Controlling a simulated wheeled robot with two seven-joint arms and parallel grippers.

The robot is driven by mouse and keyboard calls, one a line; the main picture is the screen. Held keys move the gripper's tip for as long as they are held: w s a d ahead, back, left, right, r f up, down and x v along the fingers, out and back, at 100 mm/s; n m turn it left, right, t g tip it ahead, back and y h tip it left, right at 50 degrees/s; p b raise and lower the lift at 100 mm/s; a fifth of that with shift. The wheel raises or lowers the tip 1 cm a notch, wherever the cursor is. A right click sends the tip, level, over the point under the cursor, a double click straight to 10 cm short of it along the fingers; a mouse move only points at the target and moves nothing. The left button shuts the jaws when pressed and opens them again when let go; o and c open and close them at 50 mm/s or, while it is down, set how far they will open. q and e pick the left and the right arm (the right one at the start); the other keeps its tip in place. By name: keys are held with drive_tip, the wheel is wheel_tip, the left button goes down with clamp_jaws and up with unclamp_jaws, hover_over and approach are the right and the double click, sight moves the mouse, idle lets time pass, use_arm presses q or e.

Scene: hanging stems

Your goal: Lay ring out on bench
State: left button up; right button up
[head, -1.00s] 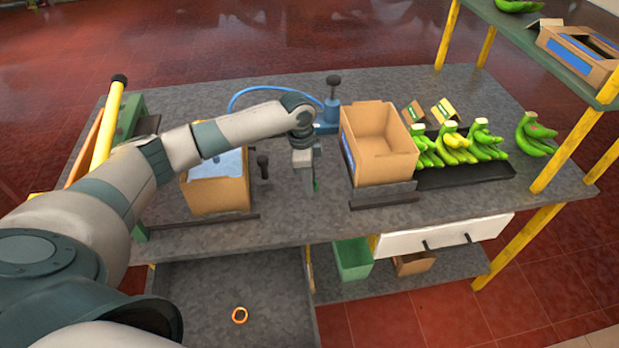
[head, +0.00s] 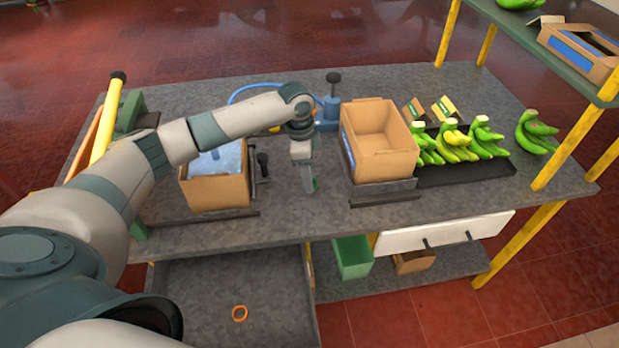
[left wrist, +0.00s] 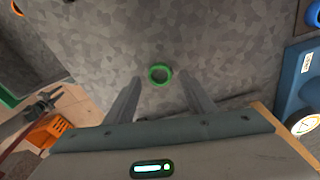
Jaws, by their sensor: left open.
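A small green ring (left wrist: 159,75) lies flat on the grey bench (head: 285,218). In the left wrist view it sits between the tips of my left gripper (left wrist: 162,84), with a gap on each side. The gripper is open and empty. In the head view my left gripper (head: 309,186) points down over the bench, and a bit of the green ring (head: 316,183) shows beside its fingers. An orange ring (head: 240,313) lies in the low grey tray (head: 190,285) in front of the bench. My right gripper is out of view.
An open cardboard box (head: 383,150) stands close to the right of the gripper. A box with a blue-white lining (head: 218,190) stands to the left. A blue device (head: 329,114) is behind. Green bananas (head: 482,140) rest on a black tray at right. The bench front is clear.

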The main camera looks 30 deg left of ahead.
use_arm(q)
wheel_tip(320, 180, up, 10)
drive_tip(key=a+b, duration=0.1)
drive_tip(key=b, duration=0.1)
drive_tip(key=shift+s+r, duration=0.15)
drive_tip(key=shift+s, duration=0.1)
idle(0.8)
